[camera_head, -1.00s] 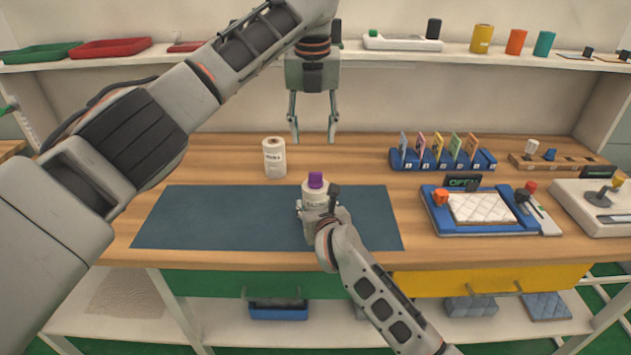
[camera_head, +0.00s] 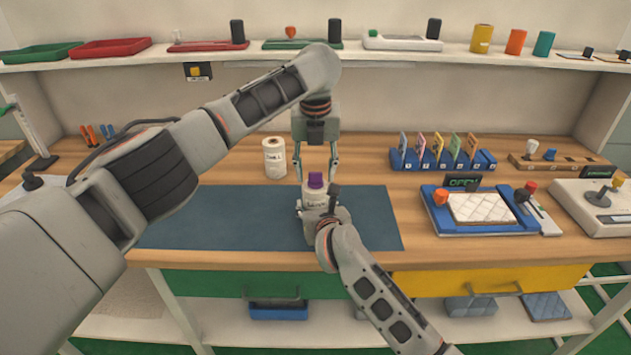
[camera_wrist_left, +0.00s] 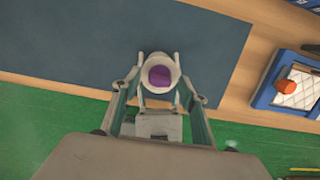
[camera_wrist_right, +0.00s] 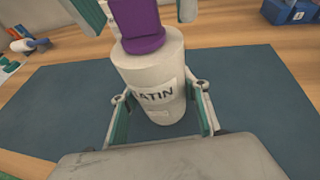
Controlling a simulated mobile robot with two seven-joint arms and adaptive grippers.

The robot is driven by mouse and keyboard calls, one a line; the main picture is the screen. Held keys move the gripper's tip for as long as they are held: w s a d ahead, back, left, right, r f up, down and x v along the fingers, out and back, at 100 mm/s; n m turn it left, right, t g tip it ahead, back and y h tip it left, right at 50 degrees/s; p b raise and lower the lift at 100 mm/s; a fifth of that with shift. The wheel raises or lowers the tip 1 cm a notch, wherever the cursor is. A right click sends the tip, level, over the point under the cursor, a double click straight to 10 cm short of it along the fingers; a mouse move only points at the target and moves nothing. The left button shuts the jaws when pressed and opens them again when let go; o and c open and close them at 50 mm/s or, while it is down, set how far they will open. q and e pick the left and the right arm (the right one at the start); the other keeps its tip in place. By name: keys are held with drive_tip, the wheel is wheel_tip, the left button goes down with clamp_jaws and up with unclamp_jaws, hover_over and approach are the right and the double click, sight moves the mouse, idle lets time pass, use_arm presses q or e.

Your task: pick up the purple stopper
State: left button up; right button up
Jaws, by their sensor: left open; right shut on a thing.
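The purple stopper (camera_head: 315,180) sits in the top of a white bottle (camera_head: 316,201) that stands upright over the blue mat. In the right wrist view the stopper (camera_wrist_right: 139,24) is cut off by the top edge, and the bottle (camera_wrist_right: 150,75) carries a label ending in "ATIN". My right gripper (camera_head: 318,212) is shut on the bottle's body from the near side. My left gripper (camera_head: 316,174) points down, open, with its fingers on either side of the stopper. In the left wrist view the stopper (camera_wrist_left: 160,76) lies centrally ahead of the left fingers.
The blue mat (camera_head: 220,215) is otherwise bare. Another white labelled bottle (camera_head: 274,158) stands behind it to the left. A blue card rack (camera_head: 442,161) and a blue tray with a white quilted pad (camera_head: 480,208) are to the right. A shelf (camera_head: 350,53) runs above.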

sight(316, 173)
use_arm(q)
drive_tip(key=c, duration=1)
wheel_tip(316, 173, up, 10)
idle(0.5)
use_arm(e)
drive_tip(key=o, duration=1.4)
drive_tip(key=shift+o, duration=0.2)
